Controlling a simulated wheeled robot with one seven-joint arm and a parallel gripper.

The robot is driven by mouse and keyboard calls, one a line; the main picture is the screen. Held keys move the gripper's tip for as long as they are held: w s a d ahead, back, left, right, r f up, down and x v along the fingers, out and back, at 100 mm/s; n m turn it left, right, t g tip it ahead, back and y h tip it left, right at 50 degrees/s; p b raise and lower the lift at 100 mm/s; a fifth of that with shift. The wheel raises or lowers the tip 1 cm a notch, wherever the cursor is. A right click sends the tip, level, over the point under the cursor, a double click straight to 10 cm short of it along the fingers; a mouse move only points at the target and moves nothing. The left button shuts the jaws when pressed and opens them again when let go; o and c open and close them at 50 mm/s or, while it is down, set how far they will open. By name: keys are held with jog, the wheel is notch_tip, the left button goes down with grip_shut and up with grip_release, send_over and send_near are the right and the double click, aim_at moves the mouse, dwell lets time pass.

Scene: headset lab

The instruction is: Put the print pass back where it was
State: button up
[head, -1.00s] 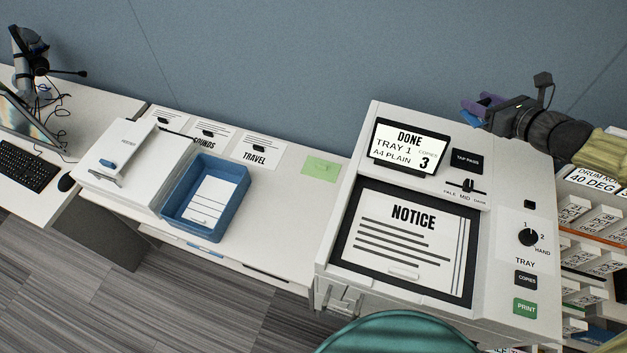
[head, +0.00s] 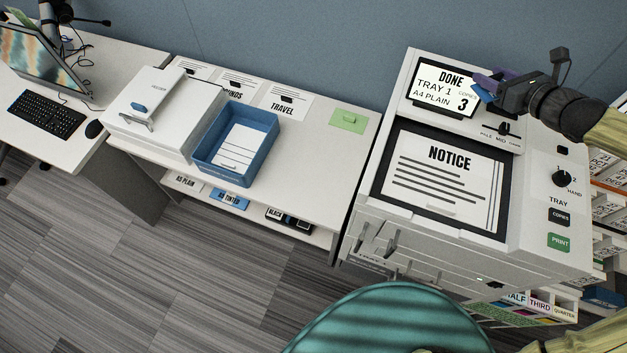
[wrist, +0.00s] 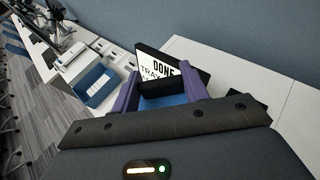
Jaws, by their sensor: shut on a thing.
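My gripper (head: 484,88) is over the right side of the copier's screen (head: 435,83), above the copier top. In the wrist view its two purple fingers (wrist: 158,92) are shut on a flat blue piece, which looks like the print pass (wrist: 163,100). Most of the pass is hidden by the fingers and wrist. The copier screen reads DONE, TRAY 1, A4 PLAIN, copies 3. The TAP PASS pad is hidden behind my gripper in the head view. A green card (head: 347,121) lies on the side table.
A blue tray (head: 268,122) with a sheet stands beside a white machine (head: 155,105) on the side table (head: 318,150). Labelled sheets lie behind it. A teal rounded shape (head: 390,320) is in the foreground. The side table's right part is mostly clear.

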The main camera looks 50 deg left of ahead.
notch_tip(320, 180, down, 8)
jog(key=b, duration=0.7)
jog(key=shift+s+b, duration=0.15)
jog(key=shift+b, duration=0.15)
jog(key=shift+f, duration=0.1)
